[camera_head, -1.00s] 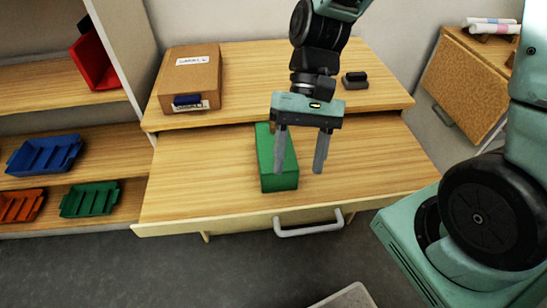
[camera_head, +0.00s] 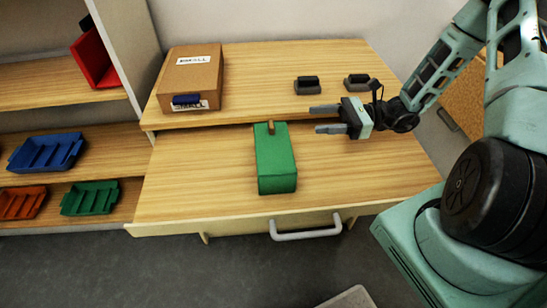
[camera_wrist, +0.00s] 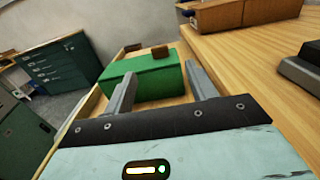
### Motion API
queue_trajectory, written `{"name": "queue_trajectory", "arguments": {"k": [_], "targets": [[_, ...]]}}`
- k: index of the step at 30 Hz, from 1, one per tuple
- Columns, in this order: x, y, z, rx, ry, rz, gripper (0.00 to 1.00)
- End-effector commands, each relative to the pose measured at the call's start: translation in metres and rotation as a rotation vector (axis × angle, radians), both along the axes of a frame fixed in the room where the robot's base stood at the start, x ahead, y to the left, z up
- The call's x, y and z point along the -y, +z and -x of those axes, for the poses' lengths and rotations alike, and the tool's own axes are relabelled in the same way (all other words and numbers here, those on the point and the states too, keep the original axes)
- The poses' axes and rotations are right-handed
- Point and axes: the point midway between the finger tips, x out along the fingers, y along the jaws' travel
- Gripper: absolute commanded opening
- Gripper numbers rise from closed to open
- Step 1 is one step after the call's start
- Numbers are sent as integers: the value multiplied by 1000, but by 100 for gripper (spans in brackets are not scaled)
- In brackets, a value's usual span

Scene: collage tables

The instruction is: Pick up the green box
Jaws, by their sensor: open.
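The green box (camera_head: 275,160) stands in the open drawer of the wooden desk, with a small brown piece (camera_head: 271,127) at its far end. My gripper (camera_head: 318,118) is open and empty, to the right of the box's far end and pointing left, apart from it in the head view. In the wrist view the green box (camera_wrist: 148,78) lies ahead, showing between and beyond the two fingers (camera_wrist: 160,88). Its lower parts are partly covered by the fingers.
A cardboard box (camera_head: 190,75) stands on the desk top at left, with two dark small blocks (camera_head: 307,85) (camera_head: 356,81) at the back right. The drawer floor (camera_head: 200,180) left of the green box is clear. Shelves with coloured trays (camera_head: 90,198) stand at left.

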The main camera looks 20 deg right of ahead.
Motion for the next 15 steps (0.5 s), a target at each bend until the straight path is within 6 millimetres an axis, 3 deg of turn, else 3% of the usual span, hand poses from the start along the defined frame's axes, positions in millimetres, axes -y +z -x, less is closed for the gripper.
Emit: {"name": "queue_trajectory", "arguments": {"k": [9,15], "targets": [[-60,1,-18,0,5,1,56],[-74,0,-23,0,3,2,56]]}}
